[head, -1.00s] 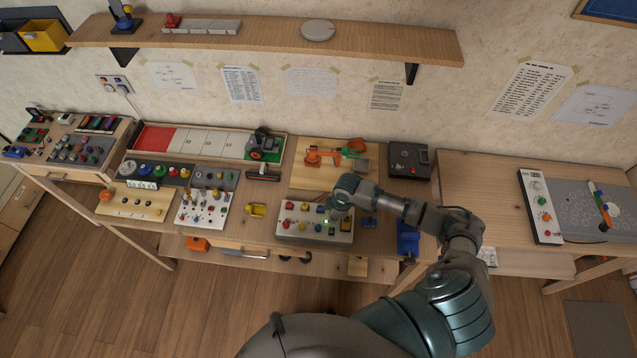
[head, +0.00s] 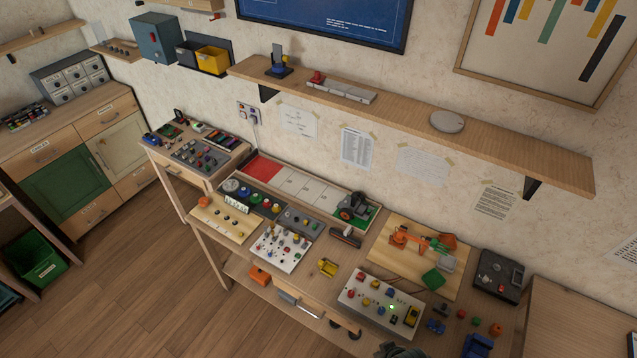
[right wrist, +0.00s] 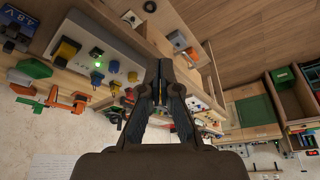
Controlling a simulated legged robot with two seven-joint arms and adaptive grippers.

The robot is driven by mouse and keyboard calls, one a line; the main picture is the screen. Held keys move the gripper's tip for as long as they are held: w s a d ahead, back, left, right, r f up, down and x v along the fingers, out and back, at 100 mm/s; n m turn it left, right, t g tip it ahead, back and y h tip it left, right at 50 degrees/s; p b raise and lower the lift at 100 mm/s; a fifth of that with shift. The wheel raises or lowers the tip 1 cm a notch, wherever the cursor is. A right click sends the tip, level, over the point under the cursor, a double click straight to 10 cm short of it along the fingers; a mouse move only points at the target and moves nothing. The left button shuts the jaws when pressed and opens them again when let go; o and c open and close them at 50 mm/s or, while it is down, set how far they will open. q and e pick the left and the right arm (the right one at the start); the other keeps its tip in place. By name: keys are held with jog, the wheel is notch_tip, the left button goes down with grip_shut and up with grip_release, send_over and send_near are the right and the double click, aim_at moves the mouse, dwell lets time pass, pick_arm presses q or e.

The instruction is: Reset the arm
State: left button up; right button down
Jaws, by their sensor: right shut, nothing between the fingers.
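A small orange toy arm (head: 405,238) with a green-tipped end stands on a wooden board (head: 388,262). A green block (head: 433,279) and a grey block (head: 445,264) are beside it. A white control panel (head: 350,293) with coloured knobs and a lit green light (head: 391,307) is in front of the board. In the right wrist view the orange parts (right wrist: 65,103) show at left and the green light (right wrist: 96,52) on the panel above. My right gripper (right wrist: 159,70) is shut and empty. Only a dark bit of my right arm shows at the head view's bottom edge. My left gripper is out of view.
More panels with knobs, including a white one (head: 283,247), fill the bench to the left. A dark box (head: 497,276) stands right of the board. A shelf (head: 400,105) runs along the wall above. Small coloured parts lie at the bench's front right.

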jog(key=s+d+m+h, duration=0.1)
jog(key=s+d+m, duration=0.1)
jog(key=s+d, duration=0.1)
jog(key=s+d+f+g+b, duration=0.1)
jog(key=s+f+b, duration=0.2)
jog(key=f, duration=1.5)
jog(key=s+d+f+g+b, duration=0.1)
jog(key=s+f+b, duration=0.15)
jog(key=f, duration=1.45)
pick_arm(q)
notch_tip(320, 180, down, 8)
jog(key=b, duration=0.2)
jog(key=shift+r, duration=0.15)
pick_arm(e)
jog(key=s+d+f, duration=0.2)
jog(key=s+f, duration=1.2)
jog(key=s, duration=0.1)
jog(key=shift+d+g+h, duration=0.15)
jog(key=shift+g+h, duration=0.15)
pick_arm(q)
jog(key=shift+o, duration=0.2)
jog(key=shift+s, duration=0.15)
pick_arm(e)
jog(key=shift+s+f, duration=0.1)
